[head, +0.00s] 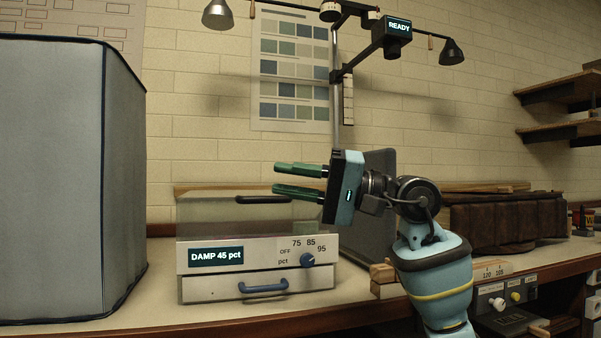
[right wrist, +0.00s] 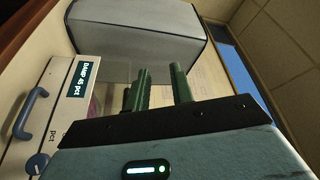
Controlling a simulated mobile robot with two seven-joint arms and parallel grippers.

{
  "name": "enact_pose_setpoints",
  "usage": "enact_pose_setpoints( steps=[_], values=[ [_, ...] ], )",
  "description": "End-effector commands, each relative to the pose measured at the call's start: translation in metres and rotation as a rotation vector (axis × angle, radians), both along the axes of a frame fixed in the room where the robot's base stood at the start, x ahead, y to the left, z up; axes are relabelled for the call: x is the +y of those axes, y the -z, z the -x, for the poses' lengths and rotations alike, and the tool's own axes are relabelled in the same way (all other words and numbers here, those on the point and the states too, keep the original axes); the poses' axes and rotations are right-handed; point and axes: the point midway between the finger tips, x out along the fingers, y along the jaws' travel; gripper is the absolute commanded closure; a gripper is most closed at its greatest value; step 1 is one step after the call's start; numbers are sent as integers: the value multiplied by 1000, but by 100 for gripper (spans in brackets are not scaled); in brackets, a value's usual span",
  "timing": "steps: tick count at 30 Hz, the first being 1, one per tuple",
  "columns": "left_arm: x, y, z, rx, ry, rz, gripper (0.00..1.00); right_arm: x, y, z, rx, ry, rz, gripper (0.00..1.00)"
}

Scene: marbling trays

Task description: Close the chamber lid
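The chamber (head: 190,285) is a pale box on the bench with a "DAMP 45 pct" display, a dial and a blue drawer handle. A see-through panel (head: 205,212), apparently its lid, rises above the box front, with a dark handle (head: 262,199) along its top edge. I cannot tell its exact angle. My right gripper (head: 275,179) has its green fingers apart and empty, pointing left near the dark handle; contact is unclear. In the right wrist view, the open fingers (right wrist: 160,72) show beside the chamber front (right wrist: 70,105). My left gripper is not in view.
A large grey covered box (head: 50,180) stands left of the chamber. A dark panel (head: 380,165) stands behind my right wrist. A lamp stand with a "READY" display (head: 398,26) rises behind. A brown ribbed object (head: 505,217) lies at right. Bare bench (head: 150,290) shows left of the chamber.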

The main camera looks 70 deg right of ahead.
Motion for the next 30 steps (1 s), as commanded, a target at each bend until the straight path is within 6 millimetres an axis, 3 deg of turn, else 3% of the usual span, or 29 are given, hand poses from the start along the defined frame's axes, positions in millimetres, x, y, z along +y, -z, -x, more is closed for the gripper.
enact_pose_setpoints(
  steps=[9, 30],
  values=[
    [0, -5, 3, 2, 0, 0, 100, 23, -3, 21, 1, 1, 1, 77],
    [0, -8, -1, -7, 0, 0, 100, 24, -7, 23, -2, 0, -1, 77]
  ],
)
